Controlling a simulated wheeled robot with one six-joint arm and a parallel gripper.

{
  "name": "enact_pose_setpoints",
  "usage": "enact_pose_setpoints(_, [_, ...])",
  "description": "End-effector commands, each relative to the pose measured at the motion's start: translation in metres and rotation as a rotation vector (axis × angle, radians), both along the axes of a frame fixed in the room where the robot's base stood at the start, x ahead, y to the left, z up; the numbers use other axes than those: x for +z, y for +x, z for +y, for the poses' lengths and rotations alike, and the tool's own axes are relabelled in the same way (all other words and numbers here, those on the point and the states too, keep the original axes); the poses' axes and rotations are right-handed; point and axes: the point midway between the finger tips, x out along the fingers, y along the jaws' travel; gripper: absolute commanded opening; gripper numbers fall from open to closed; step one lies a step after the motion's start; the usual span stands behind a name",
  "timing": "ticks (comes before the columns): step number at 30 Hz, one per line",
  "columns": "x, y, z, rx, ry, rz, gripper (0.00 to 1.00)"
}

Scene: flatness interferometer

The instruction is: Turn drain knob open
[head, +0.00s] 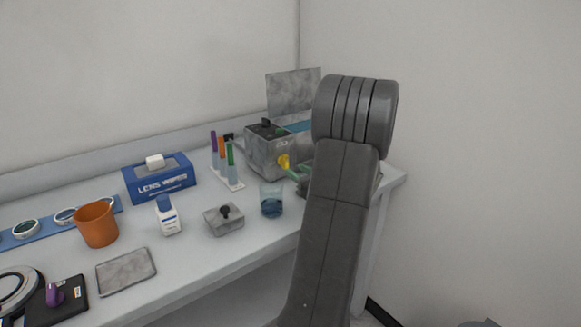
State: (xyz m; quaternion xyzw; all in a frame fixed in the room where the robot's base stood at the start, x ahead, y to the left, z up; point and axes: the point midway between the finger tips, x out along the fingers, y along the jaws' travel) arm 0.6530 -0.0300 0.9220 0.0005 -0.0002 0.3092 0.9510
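A grey speckled box-shaped unit (264,152) stands at the back right of the bench, with a raised flat lid (292,92) and a strip of blue (300,126) behind its front part. A small yellow knob (283,161) sticks out low on its right side; it looks like the drain knob, but its turn position is too small to tell. My arm crosses the view just right of it and hides the unit's right part. A green piece shows beside the knob, partly behind my arm. My gripper's fingers cannot be made out.
A beaker of blue liquid (271,201) stands in front of the unit. Nearby are a rack of coloured tubes (231,184), a blue wipes box (160,181), a white bottle (169,218), a grey block with a black knob (224,222) and an orange cup (97,225).

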Motion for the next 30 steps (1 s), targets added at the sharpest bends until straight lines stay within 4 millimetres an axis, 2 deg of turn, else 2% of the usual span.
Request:
enact_pose_setpoints(3, [0.0,0.017,0.013,0.003,0.0,0.0,0.36])
enact_pose_setpoints(7, [0.0,0.029,0.022,0.001,-0.001,-0.001,0.36])
enact_pose_setpoints(19, [0.0,0.036,0.026,-0.001,-0.001,0.0,0.36])
enact_pose_setpoints(20, [0.0,0.036,0.026,-0.001,-0.001,0.0,0.34])
enact_pose_setpoints(25, [0.0,0.036,0.026,-0.001,-0.001,0.0,0.01])
enact_pose_setpoints(30, [0.0,0.036,0.026,-0.001,-0.002,0.0,0.0])
